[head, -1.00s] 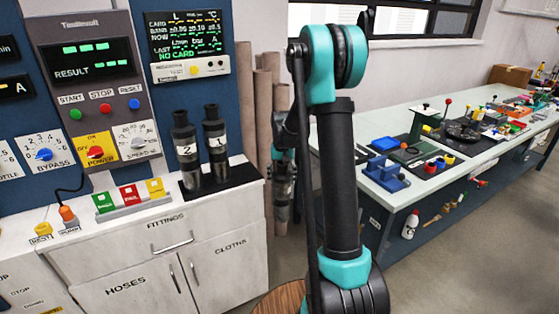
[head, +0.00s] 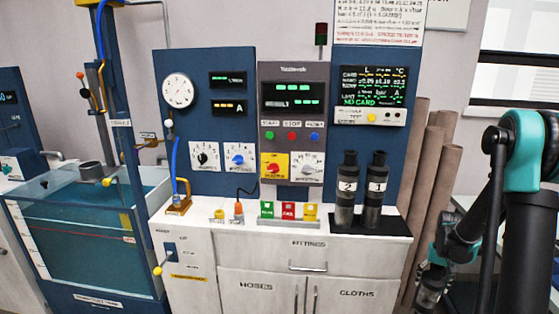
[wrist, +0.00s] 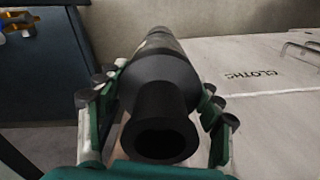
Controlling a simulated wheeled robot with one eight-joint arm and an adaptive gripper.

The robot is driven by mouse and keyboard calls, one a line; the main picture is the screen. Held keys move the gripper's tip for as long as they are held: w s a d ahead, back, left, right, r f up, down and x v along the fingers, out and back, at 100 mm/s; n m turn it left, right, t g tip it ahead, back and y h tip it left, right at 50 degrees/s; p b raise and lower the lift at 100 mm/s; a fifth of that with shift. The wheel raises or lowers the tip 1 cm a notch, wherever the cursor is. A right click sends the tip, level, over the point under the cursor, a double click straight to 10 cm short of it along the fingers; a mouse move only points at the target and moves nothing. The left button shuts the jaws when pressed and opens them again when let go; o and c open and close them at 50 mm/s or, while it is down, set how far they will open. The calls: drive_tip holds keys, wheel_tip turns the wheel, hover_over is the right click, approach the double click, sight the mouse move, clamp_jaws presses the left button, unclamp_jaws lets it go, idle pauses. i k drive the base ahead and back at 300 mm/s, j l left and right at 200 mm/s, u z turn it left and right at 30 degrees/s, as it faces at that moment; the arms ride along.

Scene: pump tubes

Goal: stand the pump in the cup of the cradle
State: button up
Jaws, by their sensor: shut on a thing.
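A dark pump (wrist: 160,85) lies between the fingers of my gripper (wrist: 156,97) in the wrist view, its round open end towards the camera. My gripper is shut on it. In the head view my gripper (head: 432,278) hangs low at the right, beside the cabinet, with the held pump (head: 428,298) partly cut off by the frame edge. A grey, open-topped cup (head: 90,172) shows at the water tank (head: 140,196) on the left; it looks like the cradle's cup, but its support is hard to make out. My gripper is far to the right of it.
Two dark pumps marked 2 (head: 346,192) and 1 (head: 376,190) stand on a black mat (head: 345,226) on the cabinet top. Brown rolls (head: 437,165) stand by the wall. A blue hose (head: 175,160) and a post (head: 113,75) rise near the tank.

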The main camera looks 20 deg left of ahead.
sight(93, 177)
drive_tip(key=k+l+z, duration=0.1)
drive_tip(key=k+z, duration=0.25)
drive_tip(key=k+j+z, duration=0.15)
drive_tip(key=z, duration=1.85)
drive_tip(key=k+j, duration=0.3)
drive_tip(key=k, duration=0.15)
drive_tip(key=k+j, duration=0.45)
drive_tip(key=k, duration=0.4)
drive_tip(key=k+j, duration=0.1)
drive_tip(key=k, duration=1.45)
drive_tip(key=k+j, duration=0.1)
drive_tip(key=k, duration=0.85)
drive_tip(key=k+u, duration=0.5)
drive_tip(key=k+j, duration=0.05)
